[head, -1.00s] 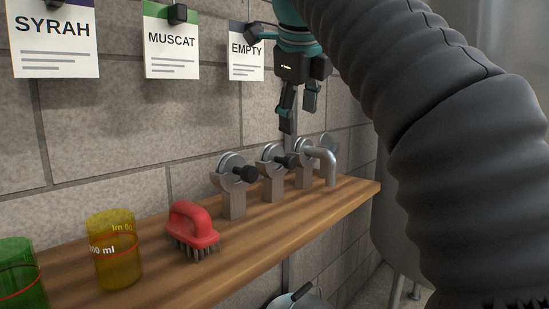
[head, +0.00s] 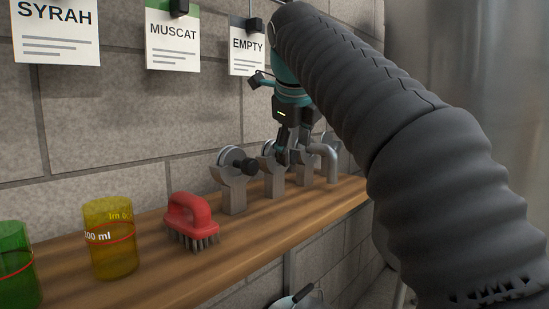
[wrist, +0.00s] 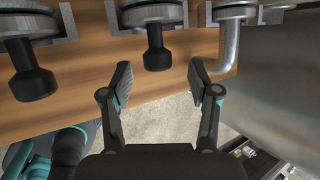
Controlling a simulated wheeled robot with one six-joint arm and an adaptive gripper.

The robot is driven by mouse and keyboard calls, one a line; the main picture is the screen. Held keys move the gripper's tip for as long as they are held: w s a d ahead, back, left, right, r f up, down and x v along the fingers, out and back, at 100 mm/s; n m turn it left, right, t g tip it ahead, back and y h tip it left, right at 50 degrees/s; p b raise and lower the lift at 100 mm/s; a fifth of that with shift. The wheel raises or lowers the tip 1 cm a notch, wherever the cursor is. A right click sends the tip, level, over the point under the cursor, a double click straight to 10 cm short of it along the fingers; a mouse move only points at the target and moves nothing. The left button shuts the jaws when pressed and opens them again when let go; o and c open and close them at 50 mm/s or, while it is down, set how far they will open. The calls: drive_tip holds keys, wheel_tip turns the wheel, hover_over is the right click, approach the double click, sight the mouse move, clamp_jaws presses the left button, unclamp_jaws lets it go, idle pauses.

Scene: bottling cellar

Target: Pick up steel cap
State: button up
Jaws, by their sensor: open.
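Round steel pieces, some with black knobs facing out, sit in a row of grey upright holders on the wooden shelf; I cannot tell for sure which is the steel cap. The leftmost one shows in the head view (head: 231,158). The second, partly hidden by my gripper in the head view, shows at the top middle of the wrist view (wrist: 152,13). Its black knob (wrist: 157,50) lies just beyond and between my fingertips. My gripper (wrist: 160,77) is open and empty, with nothing between its fingers. A bent steel piece (head: 327,154) stands at the right.
On the wooden shelf (head: 150,268) a red brush (head: 188,215), a yellow beaker (head: 109,240) and a green beaker (head: 17,268) stand to the left. Signs hang on the block wall behind, including MUSCAT (head: 172,38). Neighbouring holders stand close beside my gripper.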

sight(293, 151)
drive_tip(key=x, duration=0.3)
drive_tip(key=shift+w+a+f+b, duration=0.1)
drive_tip(key=shift+a+f+b, duration=0.1)
drive_tip(key=shift+b, duration=0.1)
drive_tip(key=shift+r, duration=0.1)
clamp_jaws()
drive_tip(key=shift+r, duration=0.1)
